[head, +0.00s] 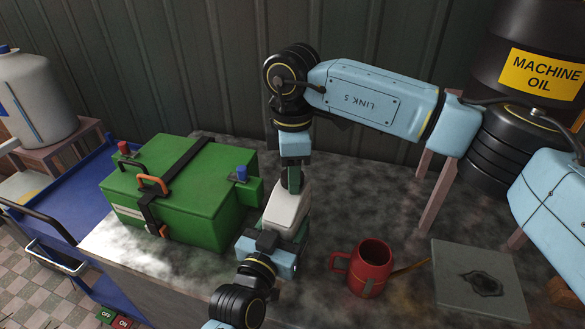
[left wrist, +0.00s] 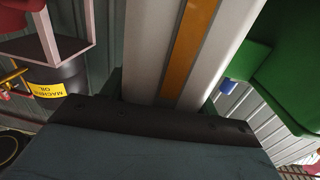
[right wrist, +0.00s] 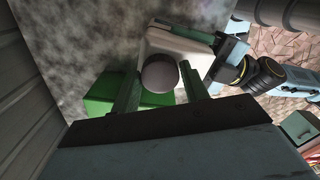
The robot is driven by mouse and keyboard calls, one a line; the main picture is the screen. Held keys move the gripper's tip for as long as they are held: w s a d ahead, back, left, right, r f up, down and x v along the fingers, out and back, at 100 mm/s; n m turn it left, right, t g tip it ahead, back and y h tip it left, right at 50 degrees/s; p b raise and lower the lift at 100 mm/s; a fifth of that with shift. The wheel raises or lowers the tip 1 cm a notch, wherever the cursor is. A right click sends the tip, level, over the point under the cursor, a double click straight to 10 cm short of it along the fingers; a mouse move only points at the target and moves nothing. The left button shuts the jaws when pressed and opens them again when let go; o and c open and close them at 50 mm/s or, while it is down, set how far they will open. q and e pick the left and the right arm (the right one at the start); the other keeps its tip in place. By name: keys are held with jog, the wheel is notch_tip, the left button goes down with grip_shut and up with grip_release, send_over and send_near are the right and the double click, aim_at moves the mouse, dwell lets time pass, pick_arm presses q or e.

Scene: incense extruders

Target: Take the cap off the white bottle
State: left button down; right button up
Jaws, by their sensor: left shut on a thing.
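The white bottle (head: 286,206) stands a little tilted at the middle of the counter, beside the green box. My left gripper (head: 279,232) is shut on its body from the front. In the left wrist view the bottle (left wrist: 150,50) fills the middle, with an orange stripe along it. My right gripper (head: 292,180) points down over the bottle's top. In the right wrist view its two green fingers stand apart, one on each side of the round grey cap (right wrist: 160,73). The right gripper looks open; I cannot tell whether a finger touches the cap. The cap is hidden in the head view.
A green box (head: 190,205) with a black strap stands left of the bottle. A black machine oil drum (head: 505,50) stands at the back right, a blue cart (head: 75,190) at the left.

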jog(key=c, duration=0.4)
